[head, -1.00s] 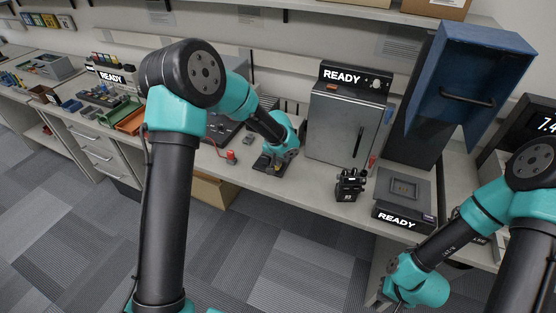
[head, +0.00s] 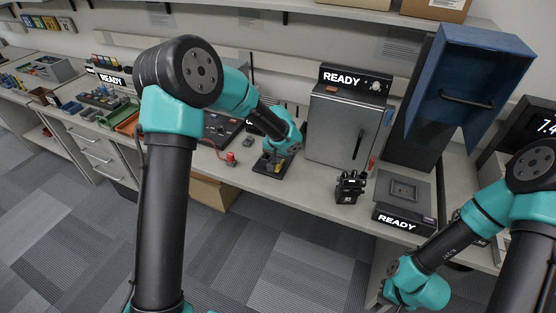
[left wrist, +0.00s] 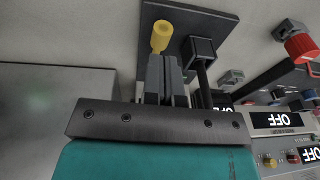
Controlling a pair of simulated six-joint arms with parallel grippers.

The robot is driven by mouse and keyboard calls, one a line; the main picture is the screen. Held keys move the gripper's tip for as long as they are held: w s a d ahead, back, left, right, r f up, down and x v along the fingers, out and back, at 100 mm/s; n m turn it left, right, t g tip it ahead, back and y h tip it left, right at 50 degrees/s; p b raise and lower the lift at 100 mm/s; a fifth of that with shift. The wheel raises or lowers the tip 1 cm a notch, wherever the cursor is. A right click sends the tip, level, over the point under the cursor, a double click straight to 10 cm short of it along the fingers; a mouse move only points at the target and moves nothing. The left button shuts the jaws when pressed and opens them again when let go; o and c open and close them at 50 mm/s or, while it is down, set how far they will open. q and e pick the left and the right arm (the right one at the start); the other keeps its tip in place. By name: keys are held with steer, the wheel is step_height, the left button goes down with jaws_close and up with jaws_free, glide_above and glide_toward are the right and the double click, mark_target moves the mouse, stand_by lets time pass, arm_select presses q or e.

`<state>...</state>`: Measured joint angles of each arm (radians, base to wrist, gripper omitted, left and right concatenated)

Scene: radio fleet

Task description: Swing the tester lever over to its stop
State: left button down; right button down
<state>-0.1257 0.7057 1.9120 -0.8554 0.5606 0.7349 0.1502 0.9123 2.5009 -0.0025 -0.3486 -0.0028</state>
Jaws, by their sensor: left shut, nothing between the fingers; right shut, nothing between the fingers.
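A dark base plate (head: 264,168) stands on the bench in the middle of the head view. It carries a lever with a yellow knob (left wrist: 162,37), and a black post (left wrist: 200,70) stands beside it in the left wrist view. My left gripper (left wrist: 165,68) is shut and empty, with its fingertips close to the lever just below the yellow knob. Whether they touch it I cannot tell. In the head view my left gripper (head: 275,163) partly hides the lever. My right gripper (head: 385,297) is low at the right, below the bench front, mostly hidden by its own wrist.
A red-knobbed part (head: 231,158) stands left of the plate, near a dark console (head: 222,128) whose displays read OFF. A steel READY cabinet (head: 343,127) stands close on the right. A black radio holder (head: 349,187) and a READY scale-like unit (head: 403,192) are further right.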

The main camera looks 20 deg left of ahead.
arm_select(q)
step_height(320, 180, up, 12)
steer(key=s+d, duration=0.1)
steer(key=s, duration=0.1)
steer(key=shift+s+r, duration=0.2)
steer(key=shift+s, duration=0.05)
steer(key=shift+f, duration=0.1)
